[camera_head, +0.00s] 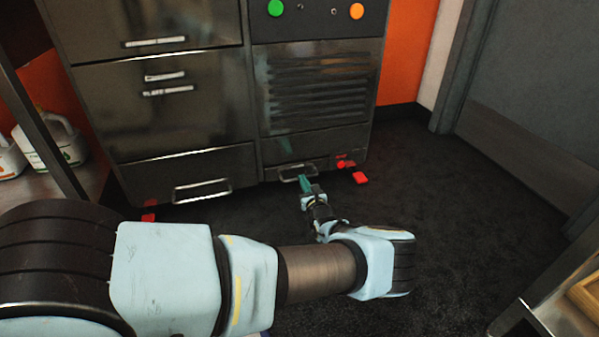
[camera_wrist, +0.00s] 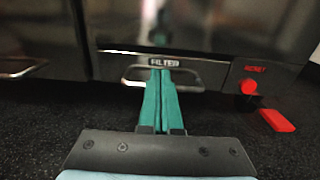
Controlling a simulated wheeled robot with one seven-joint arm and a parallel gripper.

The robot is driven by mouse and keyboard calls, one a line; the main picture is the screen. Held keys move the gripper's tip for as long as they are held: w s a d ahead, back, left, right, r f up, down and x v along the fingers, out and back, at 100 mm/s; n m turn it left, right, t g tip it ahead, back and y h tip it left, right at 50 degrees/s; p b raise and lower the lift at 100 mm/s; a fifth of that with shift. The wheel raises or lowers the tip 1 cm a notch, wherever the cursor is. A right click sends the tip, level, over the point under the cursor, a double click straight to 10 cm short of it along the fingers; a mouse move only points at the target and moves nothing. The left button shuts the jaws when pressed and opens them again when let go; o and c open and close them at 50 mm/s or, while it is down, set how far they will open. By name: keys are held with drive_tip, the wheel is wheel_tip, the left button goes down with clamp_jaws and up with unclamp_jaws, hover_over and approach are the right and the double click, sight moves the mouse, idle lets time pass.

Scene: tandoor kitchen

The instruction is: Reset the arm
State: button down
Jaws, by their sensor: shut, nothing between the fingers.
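My gripper (camera_head: 304,183) is low in front of the steel appliance, with its teal fingers closed together and nothing between them. In the wrist view the fingers (camera_wrist: 162,98) point at the handle (camera_wrist: 130,75) of a low drawer marked FILTER. The fingertips overlap the handle in the picture; I cannot tell whether they touch it. In the head view my arm stretches from the lower left to that low handle (camera_head: 286,174).
Other drawer handles (camera_head: 203,191) are to the left. White jugs (camera_head: 55,140) stand on a shelf at far left. Dark floor (camera_head: 440,180) is clear to the right, before a grey door (camera_head: 530,100).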

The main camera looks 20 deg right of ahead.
drive_tip(key=s+p, duration=0.2)
drive_tip(key=s, duration=0.5)
drive_tip(key=w+a+r+n+g+y, duration=0.25)
drive_tip(key=a+n+y, duration=0.2)
drive_tip(key=a, duration=0.25)
drive_tip(key=w+a+r+n+g+y+p, duration=0.1)
drive_tip(key=a+r+n+g+y, duration=0.3)
drive_tip(key=a, duration=0.3)
drive_tip(key=w+a+r+n+g+y, duration=0.1)
drive_tip(key=w+a+r+n+y, duration=0.15)
drive_tip(key=a+n, duration=0.45)
drive_tip(key=s+a+r+n+g+h+p, duration=0.2)
drive_tip(key=s+a+r+n+g, duration=0.6)
drive_tip(key=a+r+n+g, duration=0.4)
drive_tip(key=s+a+r+n+t+h+p, duration=0.1)
drive_tip(key=s+a+r+n+t+h, duration=0.1)
drive_tip(key=s+a+r+n+h, duration=0.5)
drive_tip(key=s+a+r+n+t+p, duration=0.1)
drive_tip(key=s+r, duration=0.3)
drive_tip(key=r, duration=0.7)
wheel_tip(320, 180, up, 38)
drive_tip(key=p, duration=3.7)
drive_tip(key=shift+s+r+p, duration=0.2)
drive_tip(key=shift+p, duration=0.1)
